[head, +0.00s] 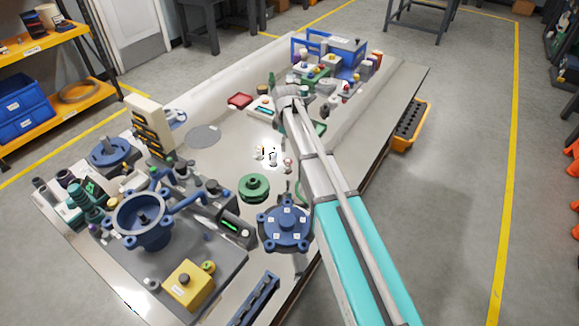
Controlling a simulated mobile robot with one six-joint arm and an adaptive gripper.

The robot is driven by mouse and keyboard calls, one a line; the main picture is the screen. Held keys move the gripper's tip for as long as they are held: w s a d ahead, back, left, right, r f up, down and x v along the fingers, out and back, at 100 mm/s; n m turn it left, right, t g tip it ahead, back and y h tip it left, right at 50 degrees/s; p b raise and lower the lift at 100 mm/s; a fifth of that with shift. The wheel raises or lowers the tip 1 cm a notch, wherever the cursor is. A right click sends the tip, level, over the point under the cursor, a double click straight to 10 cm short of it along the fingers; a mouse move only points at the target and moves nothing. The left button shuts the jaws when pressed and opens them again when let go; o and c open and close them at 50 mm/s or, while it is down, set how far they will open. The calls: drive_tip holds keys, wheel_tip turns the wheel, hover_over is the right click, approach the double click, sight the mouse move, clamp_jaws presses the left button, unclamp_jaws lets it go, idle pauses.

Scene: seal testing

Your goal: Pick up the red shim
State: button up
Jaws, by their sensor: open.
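No other thing in view is clearly a red shim. My gripper (287,98) is at the far end of my arm, above the middle of the bench and right of the red piece, apart from it. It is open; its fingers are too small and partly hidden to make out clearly. My arm hides part of the bench behind it.
Several small pieces (273,158) stand mid-bench, near a green round part (254,187) and a blue flanged part (285,228). A blue pot-like fixture (142,217) stands front left. Blue bins (345,52) crowd the far end. The bench (215,165) has bare room mid-left.

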sight(286, 160)
drive_tip(key=shift+f+b, duration=1.35)
drive_tip(key=shift+f, duration=0.25)
drive_tip(key=shift+f, duration=0.1)
drive_tip(key=shift+w+d+f+b, duration=0.1)
drive_tip(key=shift+w+f+b, duration=0.05)
drive_tip(key=shift+f+b, duration=1.15)
drive_tip(key=shift+w+f+b, duration=0.1)
drive_tip(key=shift+f+b, duration=1.15)
drive_tip(key=shift+b, duration=0.05)
drive_tip(key=shift+f, duration=0.2)
drive_tip(key=shift+c, duration=0.2)
drive_tip(key=c, duration=0.7)
